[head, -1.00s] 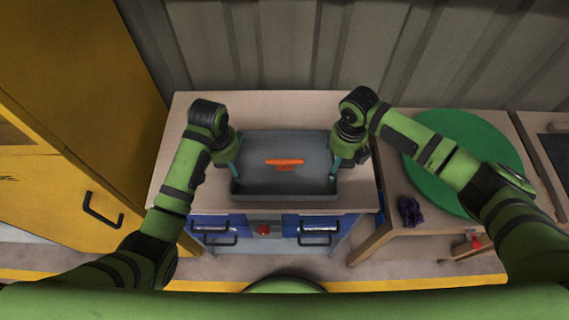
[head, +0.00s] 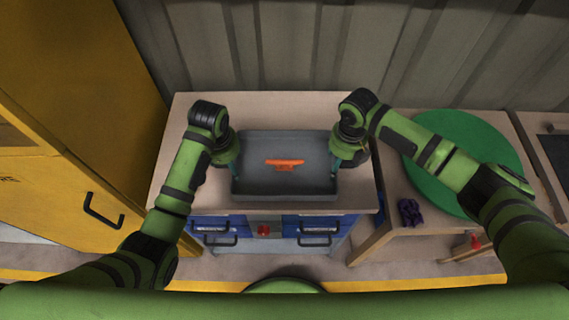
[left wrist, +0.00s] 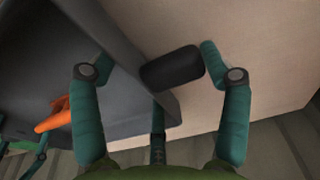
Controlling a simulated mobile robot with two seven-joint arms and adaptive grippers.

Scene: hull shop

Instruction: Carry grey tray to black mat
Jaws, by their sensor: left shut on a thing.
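The grey tray (head: 284,190) sits on the pale wooden top, with an orange object (head: 285,164) lying in it. My left gripper (head: 234,170) is at the tray's left side. In the left wrist view its teal fingers are on either side of a black handle (left wrist: 172,68) on the tray's wall, and it is shut on the tray there. My right gripper (head: 337,166) is at the tray's right side; its grip is too small and covered to tell. A dark flat surface (head: 557,152) at the far right edge may be the black mat, only partly in view.
A round green mat (head: 467,145) and a purple crumpled item (head: 410,212) are on the table to the right. A yellow cabinet (head: 60,190) stands at left. Blue drawers (head: 310,226) are below the tray. A ribbed wall (head: 270,50) is behind.

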